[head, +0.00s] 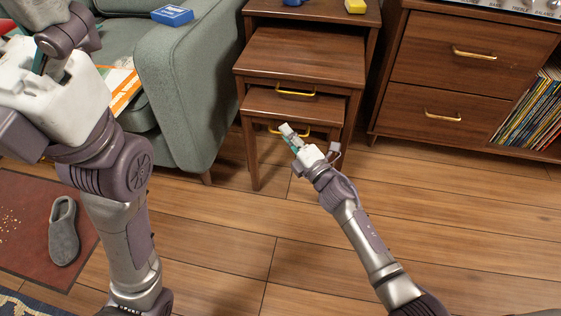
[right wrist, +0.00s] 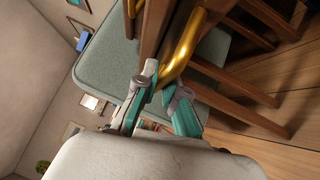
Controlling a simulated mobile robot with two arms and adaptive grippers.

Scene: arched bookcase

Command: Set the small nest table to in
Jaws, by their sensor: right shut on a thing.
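The small nest table (head: 290,104) is dark wood, the lowest of the nest, and its top juts out in front of the middle table (head: 305,55). Its gold handle (head: 272,129) is on its front, partly hidden by my right gripper. My right gripper (head: 290,134) is at this handle. In the right wrist view the gold handle (right wrist: 184,45) lies between the fingers of my right gripper (right wrist: 163,88), which are shut on it. My left arm shows at the left of the head view, but its gripper is not in view.
The largest table (head: 258,8) stands over the others, with a yellow thing (head: 355,6) on it. A green sofa (head: 195,90) stands close on the left, a wooden cabinet (head: 420,95) on the right. The wooden floor (head: 260,230) in front is clear. A grey slipper (head: 63,235) lies left.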

